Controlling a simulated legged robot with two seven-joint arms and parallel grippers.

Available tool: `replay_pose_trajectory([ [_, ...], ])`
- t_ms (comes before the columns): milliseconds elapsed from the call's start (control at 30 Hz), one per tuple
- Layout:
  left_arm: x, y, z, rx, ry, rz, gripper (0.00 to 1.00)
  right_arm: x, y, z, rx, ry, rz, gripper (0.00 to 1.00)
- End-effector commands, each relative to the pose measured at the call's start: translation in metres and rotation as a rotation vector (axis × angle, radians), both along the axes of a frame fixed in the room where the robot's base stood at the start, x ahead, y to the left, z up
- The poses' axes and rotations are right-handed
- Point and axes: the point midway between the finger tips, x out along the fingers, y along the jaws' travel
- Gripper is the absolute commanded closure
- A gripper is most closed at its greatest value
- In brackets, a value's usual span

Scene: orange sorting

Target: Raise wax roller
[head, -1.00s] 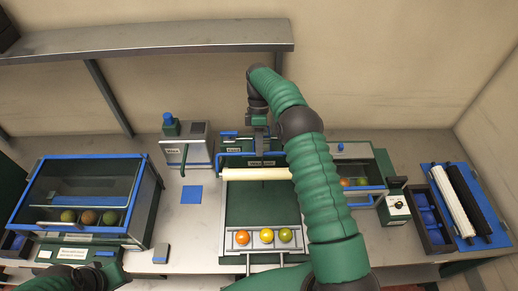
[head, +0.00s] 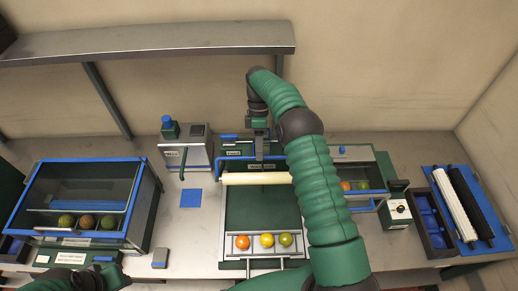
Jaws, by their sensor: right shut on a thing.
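The cream wax roller (head: 256,178) lies level across the back of a dark green bed (head: 262,208). A blue bar handle (head: 232,156) stands just behind it. My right gripper (head: 260,155) points down at the handle, behind the roller's middle, and is shut on it. The finger contact is small and partly hidden. My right arm covers the roller's right end. My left gripper (head: 110,271) is low at the left front, far from the roller. Its fingers are too dark and small to read.
Three fruits, including an orange one (head: 242,242), sit in a white front tray (head: 228,249). A glass-fronted case (head: 137,205) stands left, a grey dispenser (head: 192,153) back left. A dark crate (head: 430,244) and blue board with two brushes (head: 500,240) lie right.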

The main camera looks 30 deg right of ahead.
Motion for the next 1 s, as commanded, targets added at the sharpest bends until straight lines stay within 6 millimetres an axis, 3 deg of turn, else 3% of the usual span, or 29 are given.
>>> replay_pose_trajectory([
  [500,0.000,0.000,-0.003,0.000,0.000,0.000,0.66,0.001,0.000,0.002,-0.002,-0.005,0.000,0.66],
  [600,0.000,0.000,-0.013,0.000,0.000,0.000,0.66,0.002,0.000,0.011,-0.002,-0.008,0.000,0.66],
  [700,0.000,0.000,-0.027,0.000,0.000,0.000,0.66,0.002,0.001,0.031,-0.003,-0.011,0.001,0.66],
  [1000,0.000,0.000,-0.053,0.000,0.000,0.000,0.66,-0.047,0.029,0.036,0.000,-0.003,0.000,0.66],
])
